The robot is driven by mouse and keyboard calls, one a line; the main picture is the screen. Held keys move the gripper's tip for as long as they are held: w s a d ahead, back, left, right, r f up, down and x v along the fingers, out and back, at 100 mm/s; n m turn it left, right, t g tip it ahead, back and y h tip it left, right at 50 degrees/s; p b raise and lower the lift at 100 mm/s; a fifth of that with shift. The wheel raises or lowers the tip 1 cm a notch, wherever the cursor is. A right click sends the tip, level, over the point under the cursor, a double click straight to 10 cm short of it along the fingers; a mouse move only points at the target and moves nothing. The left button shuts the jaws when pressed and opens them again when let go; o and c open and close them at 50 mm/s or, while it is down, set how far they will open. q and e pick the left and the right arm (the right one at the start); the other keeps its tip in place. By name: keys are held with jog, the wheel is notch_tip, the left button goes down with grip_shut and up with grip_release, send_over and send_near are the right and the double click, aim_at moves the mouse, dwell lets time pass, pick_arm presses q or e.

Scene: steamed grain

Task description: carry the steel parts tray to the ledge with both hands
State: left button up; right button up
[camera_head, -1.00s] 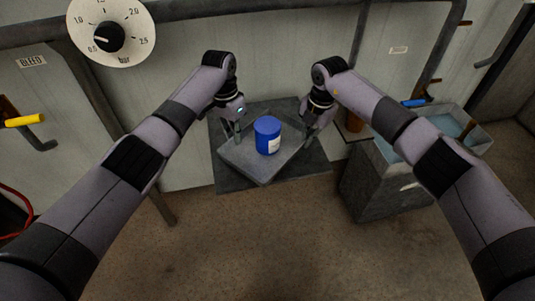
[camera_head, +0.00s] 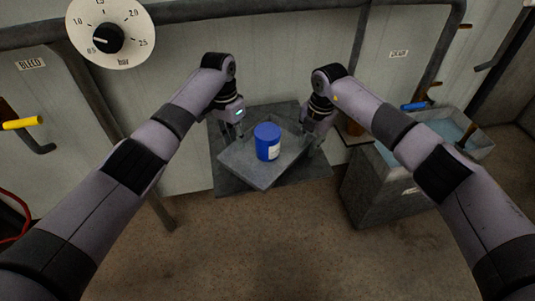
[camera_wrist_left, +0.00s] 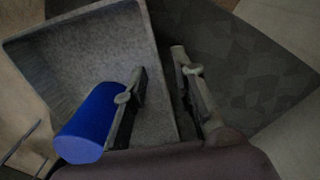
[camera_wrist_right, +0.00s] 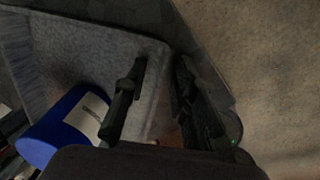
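The grey steel parts tray (camera_head: 235,159) sits at an angle on a dark flat square surface, with a blue canister (camera_head: 267,142) with a white label standing in it. My left gripper (camera_head: 238,134) is at the tray's left side. In the left wrist view its open fingers (camera_wrist_left: 160,75) straddle a tray wall (camera_wrist_left: 165,85), one inside and one outside. My right gripper (camera_head: 313,143) is at the tray's right side. In the right wrist view its open fingers (camera_wrist_right: 158,85) also straddle a wall (camera_wrist_right: 157,112). I cannot make out which surface is the ledge.
The dark square surface (camera_head: 230,187) lies against the pale wall panels. A grey bin (camera_head: 367,193) with bluish contents stands close on the right. A gauge (camera_head: 135,22), a yellow-handled lever (camera_head: 22,122) and pipes are on the wall. The brown floor in front is clear.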

jog(key=shift+r, duration=0.2)
pick_arm(q)
notch_tip(320, 180, up, 11)
jog(key=a, duration=0.1)
jog(key=shift+w+f, duration=0.15)
jog(key=shift+w, duration=0.25)
pick_arm(e)
notch_tip(320, 180, up, 12)
jog(key=d, duration=0.1)
jog(key=shift+s+f, duration=0.2)
jog(key=shift+s, duration=0.2)
pick_arm(q)
jog(key=shift+s+f, duration=0.1)
pick_arm(e)
jog(key=shift+s+f, duration=0.1)
